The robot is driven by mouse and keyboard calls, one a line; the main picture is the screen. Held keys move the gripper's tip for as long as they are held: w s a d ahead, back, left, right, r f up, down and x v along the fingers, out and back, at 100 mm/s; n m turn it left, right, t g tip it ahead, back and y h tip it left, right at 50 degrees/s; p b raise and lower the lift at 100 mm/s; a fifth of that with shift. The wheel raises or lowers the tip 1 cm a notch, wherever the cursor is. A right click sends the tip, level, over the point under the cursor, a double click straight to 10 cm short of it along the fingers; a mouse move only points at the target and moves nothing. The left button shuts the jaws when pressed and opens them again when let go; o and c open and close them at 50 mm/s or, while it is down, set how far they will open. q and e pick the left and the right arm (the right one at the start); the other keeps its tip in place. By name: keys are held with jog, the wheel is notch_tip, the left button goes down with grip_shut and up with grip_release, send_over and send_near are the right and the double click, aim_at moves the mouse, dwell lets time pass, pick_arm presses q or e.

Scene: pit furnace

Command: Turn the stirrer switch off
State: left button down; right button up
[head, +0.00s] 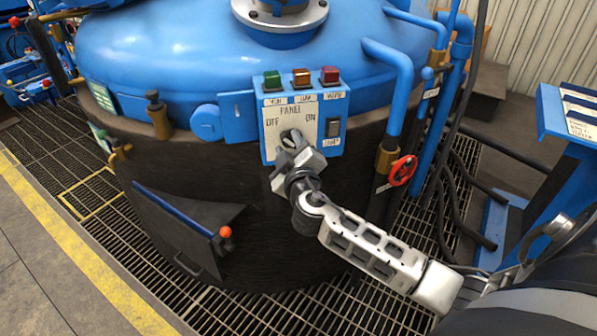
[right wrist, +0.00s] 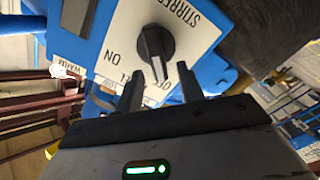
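The stirrer switch (right wrist: 157,45) is a black rotary knob on a white plate (right wrist: 118,40) lettered ON and OFF. The plate sits on the blue control panel (head: 342,106) on the furnace's side. My right gripper (head: 288,145) is in front of the knob and hides most of it in the head view. In the right wrist view my right gripper (right wrist: 160,72) is open, with a finger on each side of the knob's narrow lower end and gaps between. That end points roughly toward the OFF lettering, which the fingers partly cover. My left gripper is not in view.
Green (head: 272,79), amber (head: 301,78) and red (head: 330,75) lamps top the panel. Right of the panel are blue pipes and a red valve wheel (head: 402,170). A hatch with an orange knob (head: 225,232) projects below left.

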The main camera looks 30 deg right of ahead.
jog(key=b+v, duration=0.2)
jog(key=v, duration=1.2)
jog(key=shift+s, duration=0.15)
jog(key=shift+f, duration=0.15)
jog(key=s+a+f+m+g+y, duration=0.1)
jog(key=s+a+f+g+y, duration=0.2)
jog(key=s+a+f+y, duration=0.2)
jog(key=s+a+f+m+g+y+p, duration=0.1)
jog(key=s+a+f+g+y, duration=0.1)
jog(key=s+a+f+y, duration=0.3)
notch_tip(320, 180, down, 6)
jog(key=s+a, duration=0.1)
jog(key=a, duration=0.2)
jog(key=shift+m+g, duration=0.3)
jog(key=shift+g, duration=0.1)
